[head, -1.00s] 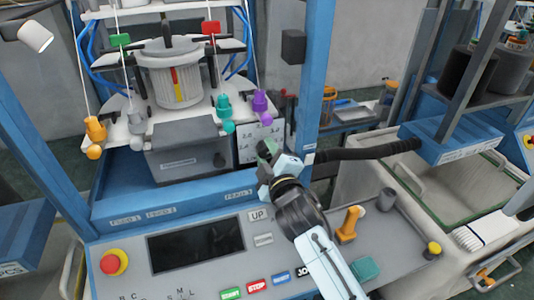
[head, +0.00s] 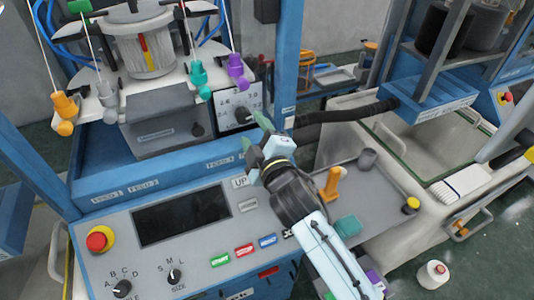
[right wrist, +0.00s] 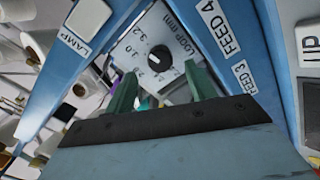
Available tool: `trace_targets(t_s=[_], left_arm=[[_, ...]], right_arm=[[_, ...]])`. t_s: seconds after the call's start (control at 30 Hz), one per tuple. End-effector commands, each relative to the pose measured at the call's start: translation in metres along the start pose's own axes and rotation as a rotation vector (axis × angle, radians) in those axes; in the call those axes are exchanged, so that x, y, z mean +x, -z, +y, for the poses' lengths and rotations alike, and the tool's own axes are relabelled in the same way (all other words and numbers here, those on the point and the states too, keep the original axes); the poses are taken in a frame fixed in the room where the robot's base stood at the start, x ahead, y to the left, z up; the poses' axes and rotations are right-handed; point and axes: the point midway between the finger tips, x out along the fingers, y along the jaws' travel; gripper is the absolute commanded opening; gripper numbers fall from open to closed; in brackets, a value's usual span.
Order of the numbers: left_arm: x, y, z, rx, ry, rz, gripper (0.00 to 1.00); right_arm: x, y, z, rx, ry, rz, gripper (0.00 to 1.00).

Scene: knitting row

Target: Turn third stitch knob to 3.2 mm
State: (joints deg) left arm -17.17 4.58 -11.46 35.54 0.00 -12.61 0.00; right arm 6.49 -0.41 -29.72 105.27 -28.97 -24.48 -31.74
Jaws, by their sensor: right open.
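The stitch dial is a light plate (head: 226,106) on the machine's front, with a dark knob (head: 242,115) on it. In the right wrist view the plate (right wrist: 135,40) carries numbers and the word LOOP (mm). The dark knob (right wrist: 153,61) shows there between and beyond my fingers. The direction of its pointer is too small to tell. My right gripper (head: 258,132) is open and empty, just in front of and to the right of the plate. Its green fingers (right wrist: 163,88) stand apart, with the knob clear of them. My left gripper is not in view.
A blue post (head: 286,70) rises right of the dial, and a black hose (head: 345,113) runs off it. The control panel (head: 115,215) lies below, with a red stop button (head: 97,241). Cones of coloured yarn guides, including a purple one (head: 237,67), hang above the dial.

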Motion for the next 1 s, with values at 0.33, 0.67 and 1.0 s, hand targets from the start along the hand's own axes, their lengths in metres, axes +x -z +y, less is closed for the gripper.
trace_targets(t_s=[0.33, 0.67, 1.0], left_arm=[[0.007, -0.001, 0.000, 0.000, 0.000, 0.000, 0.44], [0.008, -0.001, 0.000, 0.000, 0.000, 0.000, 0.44], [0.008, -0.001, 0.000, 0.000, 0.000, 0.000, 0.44]], right_arm=[[-0.066, -0.001, -0.001, 0.000, 0.001, 0.000, 0.55], [-0.081, 0.000, 0.000, -0.001, 0.000, 0.000, 0.55], [-0.081, 0.000, 0.000, 0.000, 0.000, 0.000, 0.55]])
